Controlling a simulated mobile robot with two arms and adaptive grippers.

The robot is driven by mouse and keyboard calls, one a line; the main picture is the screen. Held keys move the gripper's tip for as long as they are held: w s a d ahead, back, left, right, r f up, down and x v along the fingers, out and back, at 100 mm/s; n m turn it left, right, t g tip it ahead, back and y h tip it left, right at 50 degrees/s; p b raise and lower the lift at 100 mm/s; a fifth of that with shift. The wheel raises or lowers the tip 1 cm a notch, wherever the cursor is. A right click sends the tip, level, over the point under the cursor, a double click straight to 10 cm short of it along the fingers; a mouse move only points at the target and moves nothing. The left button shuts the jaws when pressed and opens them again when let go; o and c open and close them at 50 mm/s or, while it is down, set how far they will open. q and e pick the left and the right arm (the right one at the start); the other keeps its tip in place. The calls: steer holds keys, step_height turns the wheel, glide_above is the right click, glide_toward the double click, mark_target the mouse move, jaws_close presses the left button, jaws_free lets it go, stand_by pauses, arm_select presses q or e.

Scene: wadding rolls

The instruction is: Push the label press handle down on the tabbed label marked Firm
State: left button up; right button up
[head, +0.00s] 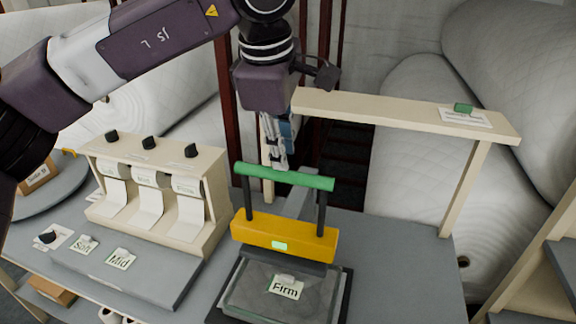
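The label press (283,238) stands in the middle of the table, with a yellow head carrying a small lit green panel. Its green handle bar (284,176) is raised on two black posts. The tabbed label marked Firm (286,288) lies on the grey pad of the press bed, in front of the yellow head. My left gripper (279,164) points down just behind the handle's middle; whether it touches the bar is unclear. Its fingers look close together, but their gap is hard to make out. My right gripper is not in view.
A beige dispenser (155,190) with several label rolls stands left of the press. Labels marked Soft (84,245) and Mid (121,259) lie on a grey tray. A wooden shelf frame (400,112) rises behind. The table right of the press is clear.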

arm_select(q)
steer(key=shift+w+f, duration=0.1)
stand_by(0.3)
step_height(320, 180, up, 6)
steer(key=p, duration=0.4)
steer(key=shift+p, duration=0.4)
